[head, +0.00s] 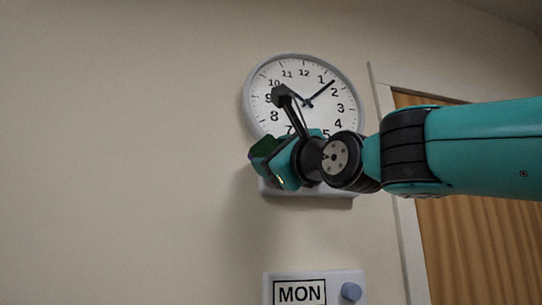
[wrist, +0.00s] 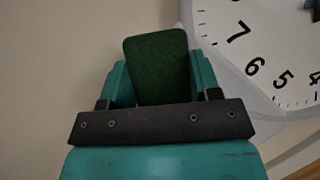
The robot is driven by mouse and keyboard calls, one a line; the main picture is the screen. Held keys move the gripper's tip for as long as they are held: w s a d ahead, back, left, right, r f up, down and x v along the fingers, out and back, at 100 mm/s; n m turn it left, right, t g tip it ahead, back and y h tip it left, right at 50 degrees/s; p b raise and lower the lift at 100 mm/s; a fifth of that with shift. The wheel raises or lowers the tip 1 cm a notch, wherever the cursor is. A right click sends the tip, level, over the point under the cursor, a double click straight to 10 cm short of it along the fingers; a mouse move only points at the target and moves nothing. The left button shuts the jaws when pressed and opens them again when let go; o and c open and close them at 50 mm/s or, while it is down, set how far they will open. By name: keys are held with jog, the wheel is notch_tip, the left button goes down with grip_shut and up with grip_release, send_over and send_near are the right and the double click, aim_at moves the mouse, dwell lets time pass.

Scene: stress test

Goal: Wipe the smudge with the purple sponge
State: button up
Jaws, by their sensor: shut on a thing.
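My gripper (head: 272,163) is raised in front of the wall, overlapping the lower left of the clock in the head view. It is shut on a dark green sponge-like pad (wrist: 157,62), which stands up between the two teal fingers in the wrist view. The green pad also shows at the gripper's left end in the head view (head: 262,148). The held pad looks green, not purple, and no purple sponge is in view. I see no smudge in either view; my gripper and arm hide part of the clock and wall.
A round white clock (head: 325,90) with a grey rim hangs on the beige wall (head: 120,150). A pale ledge (head: 310,196) is below it. Lower down is a "MON" panel (head: 318,278) with a blue-grey knob (head: 351,291). A wooden door (head: 470,240) is at right. The left wall is bare.

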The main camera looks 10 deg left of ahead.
jog(key=d, duration=0.1)
jog(key=w+d+b, duration=0.1)
jog(key=d, duration=0.1)
jog(key=shift+w+f, duration=0.1)
jog(key=shift+c, duration=0.4)
jog(key=s+a, duration=0.2)
jog(key=a, duration=0.1)
jog(key=shift+a, duration=0.15)
jog(key=s+d+b, duration=0.2)
jog(key=s+b, duration=0.1)
jog(key=s, duration=0.2)
jog(key=shift+s+d+b, duration=0.25)
jog(key=shift+b, duration=0.05)
